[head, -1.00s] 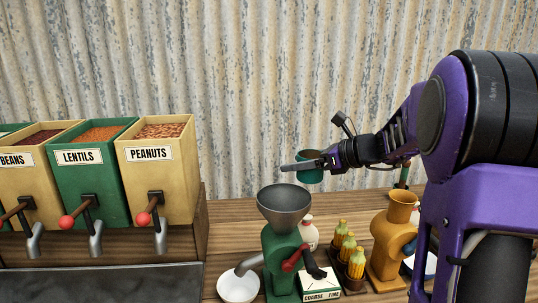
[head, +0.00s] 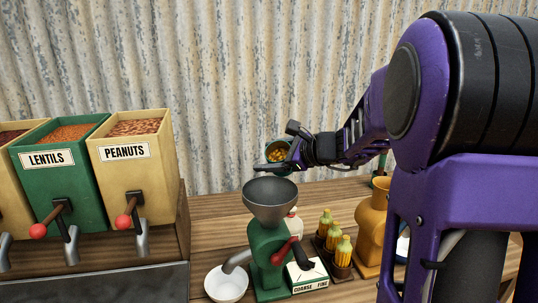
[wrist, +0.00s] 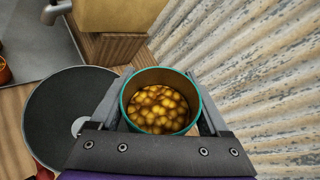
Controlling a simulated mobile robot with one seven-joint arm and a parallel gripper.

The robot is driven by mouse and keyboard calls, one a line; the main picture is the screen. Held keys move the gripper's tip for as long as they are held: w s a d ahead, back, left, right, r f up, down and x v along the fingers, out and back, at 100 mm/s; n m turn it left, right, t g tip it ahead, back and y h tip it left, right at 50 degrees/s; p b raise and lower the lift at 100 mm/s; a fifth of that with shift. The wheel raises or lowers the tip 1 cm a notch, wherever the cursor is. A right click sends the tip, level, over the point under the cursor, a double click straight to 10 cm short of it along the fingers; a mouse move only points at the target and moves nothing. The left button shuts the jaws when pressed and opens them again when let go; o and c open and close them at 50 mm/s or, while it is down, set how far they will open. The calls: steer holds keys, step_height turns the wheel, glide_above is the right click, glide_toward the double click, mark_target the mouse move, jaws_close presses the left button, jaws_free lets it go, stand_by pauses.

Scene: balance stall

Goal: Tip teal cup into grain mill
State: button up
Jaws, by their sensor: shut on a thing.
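My gripper (wrist: 162,115) is shut on the teal cup (wrist: 125,101), with one finger on each side. The cup holds yellow-brown kernels (wrist: 160,108). In the head view the cup (head: 268,152) is above and just behind the mill's hopper, leaning so that its mouth and kernels show. The grain mill (head: 267,253) is green with a dark grey funnel hopper (head: 270,200) on top and a red-handled crank. In the wrist view the hopper (wrist: 45,115) lies to the left of the cup, lower down. The hopper looks empty where it shows.
A white bowl (head: 226,285) stands under the mill's spout. Right of the mill are a COARSE/FINE box (head: 308,277), a white bottle (head: 293,222), corn cobs on a tray (head: 334,242) and an orange mill (head: 371,228). Labelled bins (head: 135,165) stand at left.

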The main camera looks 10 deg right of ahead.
steer(key=shift+n+t+h, duration=0.4)
steer(key=shift+n+t, duration=0.1)
steer(key=shift+n, duration=0.4)
steer(key=shift+f+n+t+h+b, duration=0.3)
steer(key=shift+n+t+b, duration=0.1)
steer(key=shift+n+b, duration=0.3)
steer(key=shift+b, duration=0.45)
steer(key=shift+f+n+t+b, duration=0.15)
steer(key=shift+n+t+b, duration=0.75)
steer(key=shift+b, duration=2)
steer(key=shift+s+a+f+n+b, duration=0.15)
steer(key=shift+n+b, duration=0.55)
steer(key=shift+b, duration=1)
steer(key=n, duration=0.1)
steer(key=n+t, duration=0.1)
steer(key=shift+s+a+f+n+h, duration=0.25)
steer(key=shift+f+n+h, duration=0.05)
steer(key=shift+n, duration=0.1)
steer(key=shift+s+a+r+n+t+y, duration=0.25)
steer(key=shift+n+t, duration=0.1)
steer(key=shift+n, duration=0.4)
steer(key=shift+s+a+r+n+t+y, duration=0.2)
steer(key=shift+s+a+n+t, duration=0.1)
steer(key=shift+n, duration=0.5)
steer(key=shift+s+a+r+n+t+y, duration=0.15)
steer(key=shift+s+a+r+n+t, duration=0.15)
steer(key=shift+n, duration=0.45)
steer(key=shift+d+f, duration=0.1)
steer(key=shift+w, duration=0.1)
